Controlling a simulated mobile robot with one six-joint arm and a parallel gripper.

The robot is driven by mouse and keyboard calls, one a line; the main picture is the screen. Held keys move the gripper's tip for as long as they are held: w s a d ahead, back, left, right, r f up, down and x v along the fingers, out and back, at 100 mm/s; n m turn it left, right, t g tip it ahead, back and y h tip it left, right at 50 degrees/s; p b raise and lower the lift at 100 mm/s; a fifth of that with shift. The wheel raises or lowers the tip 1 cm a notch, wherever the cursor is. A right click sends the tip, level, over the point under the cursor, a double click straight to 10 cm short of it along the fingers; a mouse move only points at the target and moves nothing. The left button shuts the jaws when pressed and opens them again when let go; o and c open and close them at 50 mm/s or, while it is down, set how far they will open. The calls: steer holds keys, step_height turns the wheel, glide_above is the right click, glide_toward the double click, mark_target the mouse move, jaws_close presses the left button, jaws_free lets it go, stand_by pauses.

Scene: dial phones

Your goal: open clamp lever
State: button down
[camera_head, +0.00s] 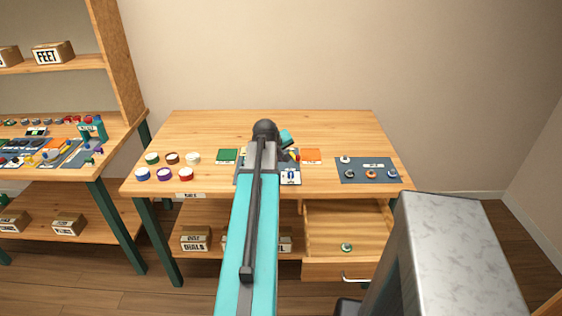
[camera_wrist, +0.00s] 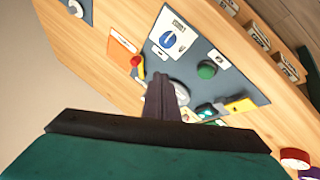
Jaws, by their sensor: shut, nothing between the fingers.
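A dark panel (camera_wrist: 232,82) lies on the wooden table in the wrist view. On it are a small lever with a red ball end (camera_wrist: 136,61) and a yellow part, a white plate with a blue dial (camera_wrist: 169,40), a green round knob (camera_wrist: 207,69) and a yellow piece (camera_wrist: 240,105). I cannot tell for certain which part is the clamp lever. My gripper (camera_wrist: 166,84) is shut and empty, its dark fingers over the panel beside a pale round part (camera_wrist: 181,91) that they partly cover. In the head view my arm hides much of the panel (camera_head: 241,180).
An orange sheet (camera_head: 311,156) and a green sheet (camera_head: 227,155) flank the panel. Several round lidded pots stand at the table's left. Another dark mat (camera_head: 362,180) with rings lies at right. An open drawer (camera_head: 340,232) sits below. The table's back is clear.

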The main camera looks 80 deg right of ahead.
steer(key=shift+s+v, duration=0.2)
steer(key=shift+v, duration=1.45)
steer(key=shift+w, duration=0.1)
